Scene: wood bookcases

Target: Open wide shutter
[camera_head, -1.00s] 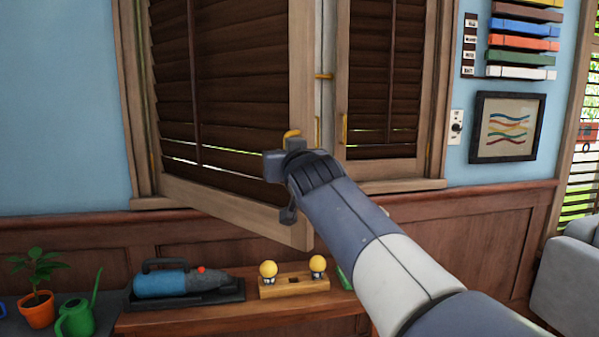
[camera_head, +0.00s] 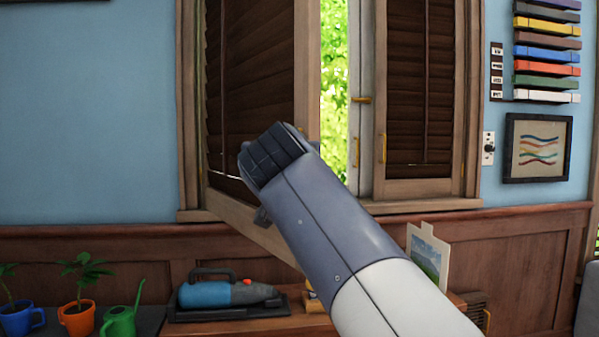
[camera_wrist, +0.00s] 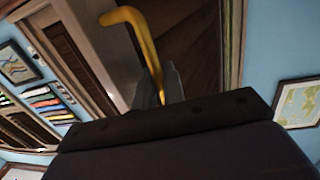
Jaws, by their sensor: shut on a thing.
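The wide shutter (camera_head: 250,90) is a dark slatted panel in a lighter wood frame, hinged at its left side. It stands swung out from the window, with green foliage showing in the gap at its right. The narrower right shutter (camera_head: 405,90) is closed. In the wrist view my gripper (camera_wrist: 165,92) is shut on a yellow bent handle (camera_wrist: 143,40), with the wide shutter's wood behind it. In the head view my arm hides the fingertips and that handle.
A small landscape picture (camera_head: 427,255) stands at the right. A framed wavy-line picture (camera_head: 538,148) hangs on the blue wall.

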